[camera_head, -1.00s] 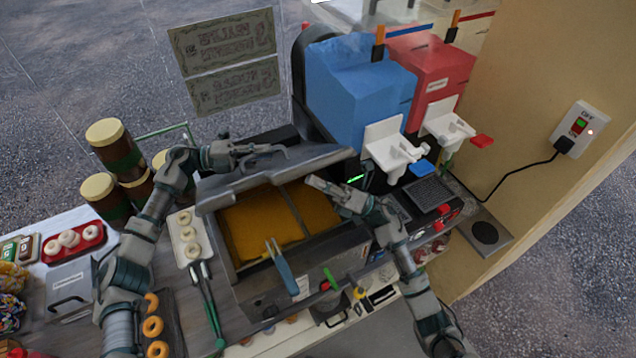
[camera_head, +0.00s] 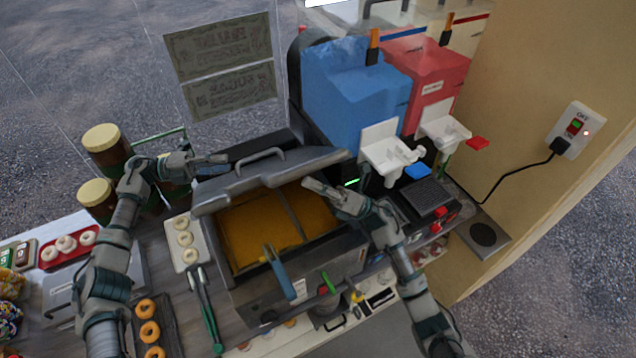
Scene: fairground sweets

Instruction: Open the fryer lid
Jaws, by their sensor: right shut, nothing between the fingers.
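The fryer (camera_head: 255,290) stands in the middle of the counter with yellow-orange oil (camera_head: 255,230) showing in its divided basin. Its grey lid (camera_head: 300,165) is raised and tilted back behind the basin, with its handle (camera_head: 258,156) on the upper face. My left gripper (camera_head: 222,164) is just left of the lid handle and apart from it; I cannot tell from this view how far its fingers are parted. My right gripper (camera_head: 312,186) is shut and empty, over the right part of the basin, close to the lid's front edge.
Blue (camera_head: 350,90) and red (camera_head: 430,75) drink machines stand behind right. Tongs (camera_head: 205,300) and a white donut tray (camera_head: 183,243) lie left of the fryer. A blue-handled tool (camera_head: 280,272) rests on its front rim. Brown jars (camera_head: 108,150) stand far left.

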